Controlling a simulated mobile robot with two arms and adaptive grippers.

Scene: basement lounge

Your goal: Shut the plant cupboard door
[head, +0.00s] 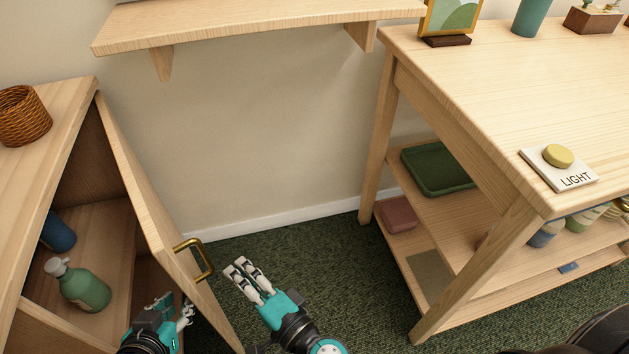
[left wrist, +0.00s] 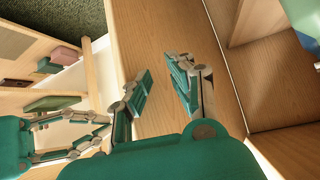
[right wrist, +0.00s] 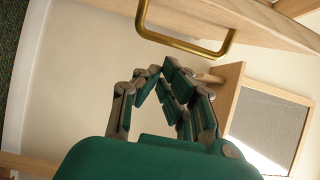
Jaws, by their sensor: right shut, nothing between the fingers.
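The plant cupboard (head: 50,105) stands at the left of the head view. Its wooden door (head: 150,210) is swung open, showing the inside shelf. A brass handle (head: 207,259) is on the door's outer face; it also shows at the top of the right wrist view (right wrist: 190,45). My left gripper (head: 178,308) is on the inner side of the door, with its fingers apart and nothing between them (left wrist: 163,85). My right gripper (head: 243,270) is on the outer side, just right of the handle. Its fingers are closed and empty (right wrist: 163,75), apart from the handle.
A green bottle (head: 82,286) and a blue container (head: 58,231) stand inside the cupboard; a wicker basket (head: 23,115) sits on top. A wooden table (head: 480,80) with lower shelves stands right. A wall shelf (head: 240,27) hangs above. Green carpet (head: 300,250) lies clear between cupboard and table.

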